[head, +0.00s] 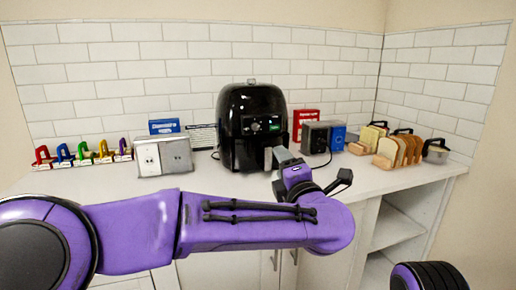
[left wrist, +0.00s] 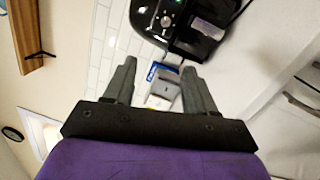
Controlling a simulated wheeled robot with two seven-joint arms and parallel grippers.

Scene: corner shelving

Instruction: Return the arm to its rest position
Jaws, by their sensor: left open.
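My left arm (head: 250,222) comes in from the left of the head view and reaches across in front of the counter. My left gripper (head: 283,158) is at the front of the black air fryer (head: 254,125), near its handle; whether they touch cannot be told there. In the left wrist view the gripper (left wrist: 158,90) has its two fingers apart with nothing held between them. The air fryer (left wrist: 190,22) shows at the top of that view, beyond the fingertips. My right gripper is not in view; only a dark, purple-edged part of mine shows at the bottom right.
The white counter (head: 105,183) holds several coloured items (head: 85,153) at left and a grey-white box pair (head: 163,156). Right of the fryer are a red box (head: 306,121), a black box (head: 316,137) and bread slices (head: 395,150). Open shelves (head: 395,228) lie below right.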

